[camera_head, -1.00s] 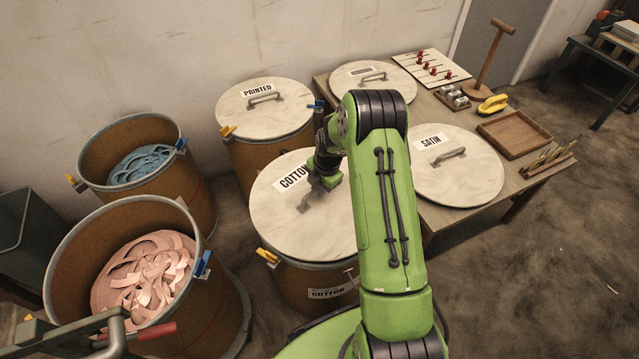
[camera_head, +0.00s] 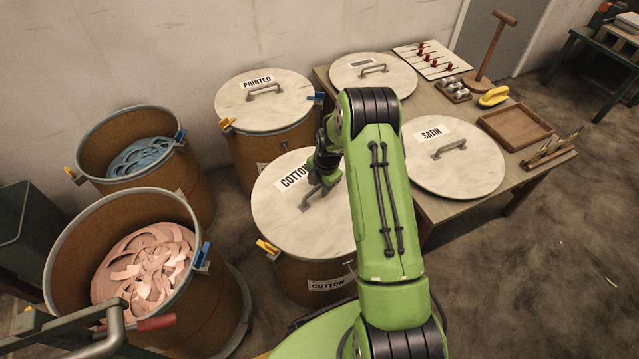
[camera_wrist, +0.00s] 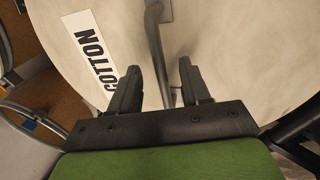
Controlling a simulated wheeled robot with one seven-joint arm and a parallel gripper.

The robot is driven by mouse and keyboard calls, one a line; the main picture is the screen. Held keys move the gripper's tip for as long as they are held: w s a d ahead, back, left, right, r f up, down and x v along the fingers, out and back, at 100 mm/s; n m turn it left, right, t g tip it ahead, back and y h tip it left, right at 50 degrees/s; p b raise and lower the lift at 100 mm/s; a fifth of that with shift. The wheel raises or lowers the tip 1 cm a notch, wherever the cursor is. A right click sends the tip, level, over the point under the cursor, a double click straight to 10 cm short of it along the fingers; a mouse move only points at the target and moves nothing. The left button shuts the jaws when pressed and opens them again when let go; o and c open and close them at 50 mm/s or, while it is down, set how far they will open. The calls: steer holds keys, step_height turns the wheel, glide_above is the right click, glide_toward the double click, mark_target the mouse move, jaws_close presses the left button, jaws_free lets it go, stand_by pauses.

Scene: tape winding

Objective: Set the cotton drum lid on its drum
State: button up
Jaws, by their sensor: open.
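The round pale cotton lid (camera_head: 285,220), labelled COTTON, lies on top of the cotton drum (camera_head: 305,279). The drum is brown and carries its own COTTON label. The lid appears level on the drum's rim, though my arm hides its right side. My gripper (camera_head: 320,187) is over the lid at its handle. In the wrist view the lid (camera_wrist: 225,45) fills most of the picture. There my gripper (camera_wrist: 160,88) is open, with its two fingers apart and the grey bar handle (camera_wrist: 155,45) running between them. I cannot tell whether either finger touches the handle.
A drum under the PRINTED lid (camera_head: 262,103) stands behind. Two open drums at left hold blue strips (camera_head: 143,159) and pink strips (camera_head: 145,265). At right a table (camera_head: 440,210) bears the SATIN lid (camera_head: 470,165), another lid (camera_head: 372,75) and a wooden tray (camera_head: 515,127). Floor at lower right is clear.

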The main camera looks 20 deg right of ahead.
steer(key=shift+s, duration=0.1)
steer(key=p+v, duration=0.5)
steer(key=v, duration=1)
steer(key=shift+r, duration=0.35)
